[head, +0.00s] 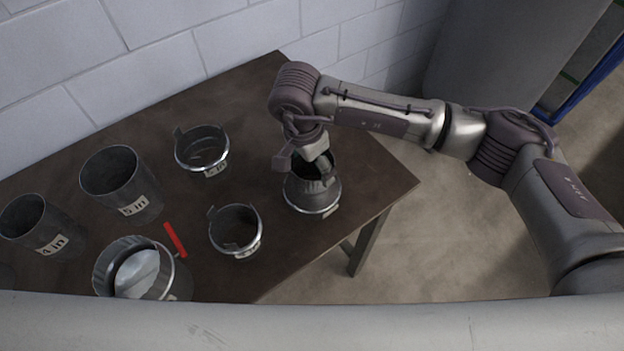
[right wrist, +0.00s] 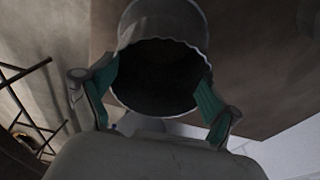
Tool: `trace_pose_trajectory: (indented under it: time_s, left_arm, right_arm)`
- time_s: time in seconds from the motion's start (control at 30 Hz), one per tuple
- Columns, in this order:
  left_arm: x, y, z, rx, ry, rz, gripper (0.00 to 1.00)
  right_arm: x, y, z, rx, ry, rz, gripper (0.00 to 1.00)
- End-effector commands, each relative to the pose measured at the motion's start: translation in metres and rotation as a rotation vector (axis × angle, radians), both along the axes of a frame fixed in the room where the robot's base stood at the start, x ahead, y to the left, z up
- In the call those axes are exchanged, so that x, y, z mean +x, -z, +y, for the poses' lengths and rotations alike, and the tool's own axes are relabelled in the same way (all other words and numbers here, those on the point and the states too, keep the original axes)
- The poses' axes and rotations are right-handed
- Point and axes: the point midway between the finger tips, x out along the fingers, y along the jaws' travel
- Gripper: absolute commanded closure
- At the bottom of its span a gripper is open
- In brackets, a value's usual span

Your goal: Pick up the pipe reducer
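The pipe reducer (head: 312,197) is a dark grey metal piece with a wide, shiny lower rim and a narrower open top. It stands upright near the right edge of the table. My right gripper (head: 320,158) is at its top, coming from above. In the right wrist view the reducer's crimped opening (right wrist: 160,75) lies between the green finger pads of the right gripper (right wrist: 160,85). Both pads appear to touch its sides, one on each side. My left gripper is not in view.
On the brown table (head: 240,92) stand two collars with tabs (head: 202,150) (head: 237,230), a 5 in pipe (head: 122,183), a 4 in pipe (head: 40,226) and a larger round duct piece (head: 140,270). A red marker-like stick (head: 175,240) lies between them. A block wall (head: 160,50) runs behind.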

Motion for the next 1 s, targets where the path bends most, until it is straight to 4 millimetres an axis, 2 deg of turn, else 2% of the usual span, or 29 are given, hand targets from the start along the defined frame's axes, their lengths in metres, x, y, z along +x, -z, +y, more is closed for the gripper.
trace_pose_trajectory:
  time_s: [0.03, 0.3, 0.4, 0.77, 0.87, 1.0]
  left_arm:
    - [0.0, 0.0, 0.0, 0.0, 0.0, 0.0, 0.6]
    - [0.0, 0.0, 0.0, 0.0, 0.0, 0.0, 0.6]
    - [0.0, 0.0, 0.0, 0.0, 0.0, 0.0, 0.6]
    - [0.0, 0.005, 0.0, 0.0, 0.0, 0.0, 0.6]
    - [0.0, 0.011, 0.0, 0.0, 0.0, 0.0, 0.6]
    - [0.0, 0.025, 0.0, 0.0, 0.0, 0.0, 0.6]
  right_arm:
    - [0.0, 0.0, 0.0, 0.0, 0.0, 0.0, 0.27]
    - [0.0, 0.0, 0.0, 0.0, 0.0, 0.0, 0.72]
    - [0.0, -0.001, 0.0, 0.001, 0.0, -0.001, 0.84]
    - [0.001, -0.007, 0.001, 0.002, 0.0, -0.002, 0.84]
    - [0.001, -0.016, 0.001, 0.002, -0.002, -0.004, 0.84]
    - [0.002, -0.04, 0.001, 0.003, -0.002, -0.008, 0.84]
